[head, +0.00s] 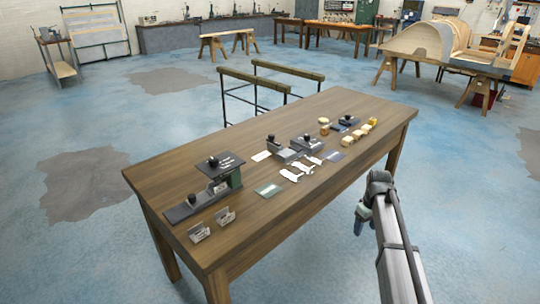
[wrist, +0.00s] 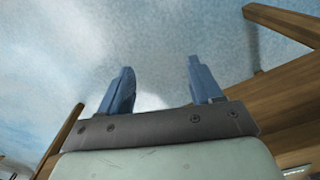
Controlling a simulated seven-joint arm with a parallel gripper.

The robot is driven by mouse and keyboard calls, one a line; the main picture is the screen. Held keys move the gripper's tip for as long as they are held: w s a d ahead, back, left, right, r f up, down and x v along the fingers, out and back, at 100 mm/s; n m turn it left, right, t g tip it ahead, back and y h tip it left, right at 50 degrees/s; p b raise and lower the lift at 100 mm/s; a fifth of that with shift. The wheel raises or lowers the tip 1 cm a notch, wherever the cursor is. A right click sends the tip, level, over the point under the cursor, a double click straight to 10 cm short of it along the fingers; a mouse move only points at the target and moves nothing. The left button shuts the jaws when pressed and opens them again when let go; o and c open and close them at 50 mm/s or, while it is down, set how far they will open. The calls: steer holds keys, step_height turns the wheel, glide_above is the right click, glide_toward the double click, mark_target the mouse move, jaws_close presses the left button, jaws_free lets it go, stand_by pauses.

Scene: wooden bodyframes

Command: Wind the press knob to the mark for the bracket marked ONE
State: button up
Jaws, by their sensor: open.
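A dark green device (head: 228,178) stands at the left of the wooden table, with a black plate and black knob (head: 213,161) on top. A second black knob (head: 191,198) sits on its long dark base. Two small grey bracket-like pieces (head: 198,233) and (head: 225,216) stand at the table's front left; their markings are too small to read. More black-knobbed devices (head: 306,141) and (head: 346,120) stand further right; I cannot tell which device is the press. My gripper (head: 363,219) hangs off the table's front right side. The wrist view shows its blue fingers (wrist: 160,80) apart and empty.
The wooden table (head: 160,178) also carries white cut pieces (head: 297,173), a greenish plate (head: 269,188) and several yellowish blocks (head: 360,131). Two trestles (head: 270,82) stand behind it. Wooden legs show in the wrist view.

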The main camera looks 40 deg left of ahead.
steer(key=s+a+r+n, duration=0.15)
steer(key=a+r, duration=0.25)
steer(key=a, duration=0.4)
steer(key=s+a+r+n, duration=0.15)
steer(key=a+r, duration=0.25)
steer(key=a, duration=0.4)
step_height(320, 180, up, 24)
steer(key=n, duration=1)
glide_above(213, 159)
step_height(213, 159, down, 14)
steer(key=shift+a+r, duration=0.1)
steer(key=shift+r, duration=0.15)
steer(key=c, duration=1)
